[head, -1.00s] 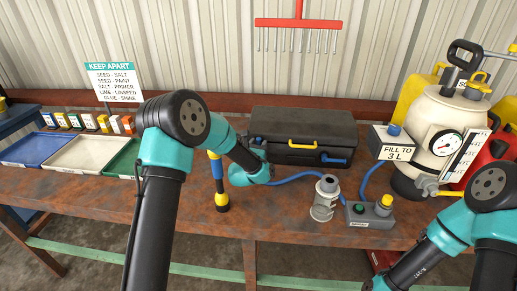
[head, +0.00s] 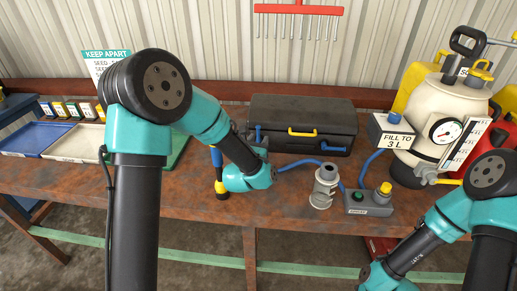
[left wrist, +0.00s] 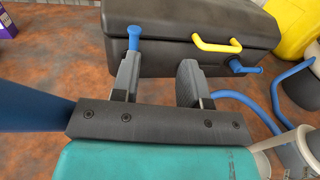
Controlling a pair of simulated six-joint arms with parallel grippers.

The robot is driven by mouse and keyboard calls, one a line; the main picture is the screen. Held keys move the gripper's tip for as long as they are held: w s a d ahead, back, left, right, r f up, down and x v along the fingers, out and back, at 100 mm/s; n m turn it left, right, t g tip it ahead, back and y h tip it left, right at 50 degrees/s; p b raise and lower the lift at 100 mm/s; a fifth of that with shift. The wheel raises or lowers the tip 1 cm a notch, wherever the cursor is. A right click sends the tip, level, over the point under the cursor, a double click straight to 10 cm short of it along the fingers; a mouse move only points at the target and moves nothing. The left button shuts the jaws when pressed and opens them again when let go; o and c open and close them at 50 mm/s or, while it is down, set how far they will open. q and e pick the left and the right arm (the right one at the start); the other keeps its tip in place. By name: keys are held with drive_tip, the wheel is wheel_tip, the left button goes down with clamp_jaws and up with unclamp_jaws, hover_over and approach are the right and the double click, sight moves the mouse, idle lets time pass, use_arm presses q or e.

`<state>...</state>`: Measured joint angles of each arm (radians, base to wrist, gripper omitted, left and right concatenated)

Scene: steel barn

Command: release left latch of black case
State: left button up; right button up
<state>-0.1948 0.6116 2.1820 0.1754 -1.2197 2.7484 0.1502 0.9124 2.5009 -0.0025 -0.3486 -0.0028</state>
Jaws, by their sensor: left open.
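The black case (head: 300,115) lies closed on the bench, with a yellow handle (head: 303,132) on its front. Its blue left latch (head: 258,134) sits left of the handle; in the left wrist view the latch (left wrist: 134,40) stands upright against the case front. The blue right latch (head: 333,149) points sideways in the left wrist view (left wrist: 245,67). My left gripper (left wrist: 158,70) is open and empty, just in front of the case. Its left finger is close below the left latch, and I cannot tell whether they touch. My right gripper is outside the views.
A grey valve fitting (head: 323,187) and a grey control box (head: 368,202) with blue hose stand right of my left wrist. A blue, black and yellow tool (head: 219,178) stands to its left. A cream sprayer tank (head: 440,115) stands at right.

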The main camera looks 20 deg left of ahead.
use_arm(q)
drive_tip(key=shift+s+d+r, duration=0.1)
drive_tip(key=shift+s+d, duration=0.1)
drive_tip(key=shift+s, duration=0.5)
drive_tip(key=shift+s+d+r, duration=0.1)
drive_tip(key=shift+s+d, duration=0.15)
drive_tip(key=shift+s, duration=0.5)
drive_tip(key=shift+s+d, duration=0.2)
drive_tip(key=shift+s, duration=0.5)
